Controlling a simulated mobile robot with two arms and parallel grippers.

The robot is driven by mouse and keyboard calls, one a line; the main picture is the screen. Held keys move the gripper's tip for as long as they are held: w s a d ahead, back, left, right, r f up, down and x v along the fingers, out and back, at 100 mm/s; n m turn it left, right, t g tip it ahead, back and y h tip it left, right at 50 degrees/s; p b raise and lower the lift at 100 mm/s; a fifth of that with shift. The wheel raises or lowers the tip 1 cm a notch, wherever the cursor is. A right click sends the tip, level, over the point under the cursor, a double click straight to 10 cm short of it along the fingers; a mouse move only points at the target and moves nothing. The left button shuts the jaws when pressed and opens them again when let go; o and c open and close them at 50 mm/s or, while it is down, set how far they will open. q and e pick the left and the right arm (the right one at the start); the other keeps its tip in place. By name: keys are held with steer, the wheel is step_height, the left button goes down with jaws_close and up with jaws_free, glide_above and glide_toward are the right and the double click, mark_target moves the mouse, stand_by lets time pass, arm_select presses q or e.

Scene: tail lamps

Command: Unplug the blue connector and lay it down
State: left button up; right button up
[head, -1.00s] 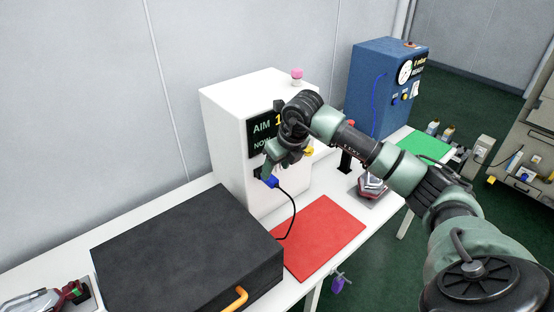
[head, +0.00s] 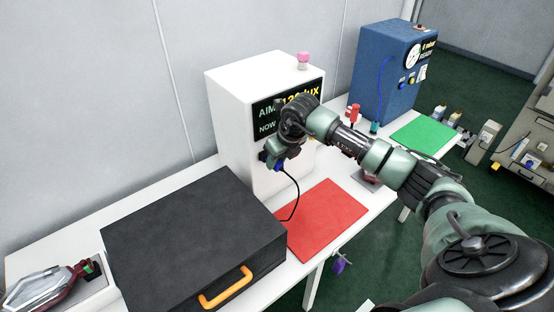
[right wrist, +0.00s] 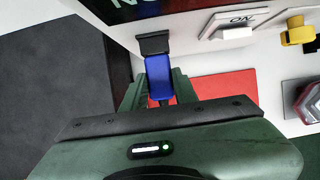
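The blue connector (right wrist: 158,77) sits at the dark socket (right wrist: 153,44) on the front of the white box (head: 240,115). A black cable (head: 296,200) hangs from it in the head view and runs down near the red mat. My right gripper (right wrist: 158,92) has its two green fingers close on both sides of the connector and looks shut on it; the contact faces are hidden. In the head view my right gripper (head: 272,160) is at the box front, partly covering the connector. My left gripper is not in view.
A black case (head: 190,235) with an orange handle stands left of the red mat (head: 325,215), which is clear. A blue box (head: 390,75) and a green mat (head: 424,137) are farther right. The wrist view shows a white switch (right wrist: 238,20) and a yellow knob (right wrist: 297,34).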

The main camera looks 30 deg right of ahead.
mark_target(281, 170)
jaws_close()
steer(key=shift+s, duration=0.15)
steer(key=shift+s+d, duration=0.1)
steer(key=shift+s, duration=0.9)
steer(key=shift+s, duration=0.35)
steer(key=shift+s+d, duration=0.1)
steer(key=shift+s, duration=0.8)
